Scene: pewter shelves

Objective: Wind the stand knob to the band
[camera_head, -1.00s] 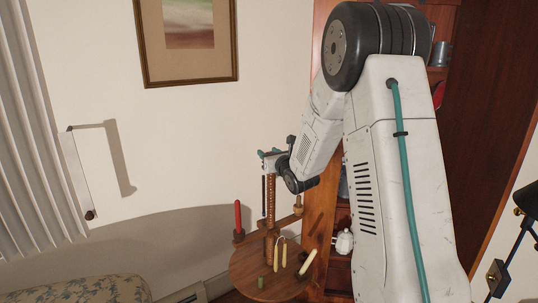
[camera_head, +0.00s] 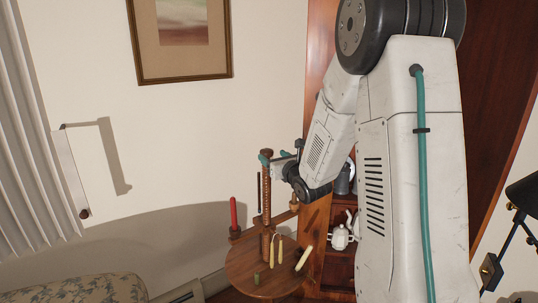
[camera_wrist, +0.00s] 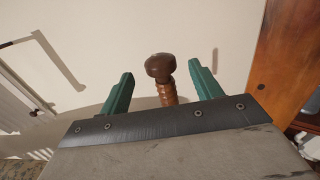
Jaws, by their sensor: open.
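The wooden stand has a round top (camera_head: 245,277) and an upright threaded post (camera_head: 266,192). Its brown rounded knob (camera_wrist: 160,67) is at the post's upper end in the wrist view, with the ridged post (camera_wrist: 167,94) below it. My gripper (camera_head: 277,157) is at the top of the post. In the wrist view my gripper (camera_wrist: 162,87) is open, with one teal finger on each side of the knob and visible gaps to both. Whether the knob is fully between the fingertips in depth is unclear. I cannot make out the band.
A red candle (camera_head: 233,212) stands on the stand's left arm. Pale candles (camera_head: 272,255) hang by the post; another (camera_head: 304,258) leans at the right. A green stub (camera_head: 257,279) is in front. A white teapot (camera_head: 340,237) sits on the shelves behind my arm.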

